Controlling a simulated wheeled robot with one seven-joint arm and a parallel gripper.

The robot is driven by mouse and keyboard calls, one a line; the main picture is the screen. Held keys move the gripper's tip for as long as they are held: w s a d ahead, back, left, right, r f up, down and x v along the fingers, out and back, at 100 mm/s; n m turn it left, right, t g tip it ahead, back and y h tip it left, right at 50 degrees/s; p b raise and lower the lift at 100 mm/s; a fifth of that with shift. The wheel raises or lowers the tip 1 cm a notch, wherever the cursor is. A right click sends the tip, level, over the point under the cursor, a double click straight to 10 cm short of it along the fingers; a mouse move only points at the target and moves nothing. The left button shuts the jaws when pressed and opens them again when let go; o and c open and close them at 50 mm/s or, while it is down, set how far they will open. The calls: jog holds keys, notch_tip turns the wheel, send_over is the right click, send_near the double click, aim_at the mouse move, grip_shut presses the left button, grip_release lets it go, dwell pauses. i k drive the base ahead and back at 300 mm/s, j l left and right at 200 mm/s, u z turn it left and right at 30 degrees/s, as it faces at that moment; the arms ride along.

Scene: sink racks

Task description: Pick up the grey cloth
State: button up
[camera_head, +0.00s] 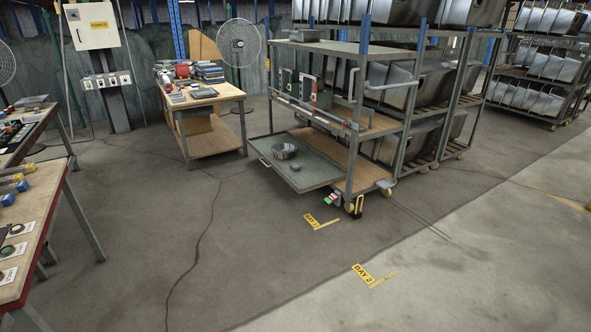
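I cannot make out the grey cloth for certain. A small dark grey item (295,167) lies on the pulled-out grey tray (312,178) low on the near rack, beside a round metal bowl (285,151). It is too small to tell whether it is cloth. My gripper is not in view.
The wheeled rack (402,146) holds steel sinks. A wooden workbench (217,94) with books stands behind left, near a fan (238,42). Red-edged tables (48,190) stand at the left. Small items lie on the floor by the rack's front wheel. The floor in front is clear.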

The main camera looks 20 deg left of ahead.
aim_at(294, 167)
jog(key=i+j+u, duration=0.8)
jog(key=i, duration=0.15)
jog(key=i+u, duration=0.4)
jog(key=i+z, duration=0.15)
jog(key=i, duration=0.8)
jog(key=i+z, duration=0.15)
jog(key=i, duration=0.75)
jog(key=i+j+u, duration=0.15)
jog(key=i+u, duration=0.3)
jog(key=i, duration=0.5)
jog(key=i+l+u, duration=0.2)
jog(key=i+u, duration=0.25)
jog(key=i, duration=1.3)
jog(key=i+z, duration=0.15)
jog(key=i, duration=0.65)
jog(key=i+z, duration=0.25)
jog(key=z, duration=0.15)
jog(key=i+z, duration=0.25)
jog(key=z, duration=0.15)
jog(key=i+j+z, duration=0.15)
jog(key=z, duration=0.25)
jog(key=i+l+z, duration=0.1)
jog(key=i+z, duration=0.65)
jog(key=k, duration=0.05)
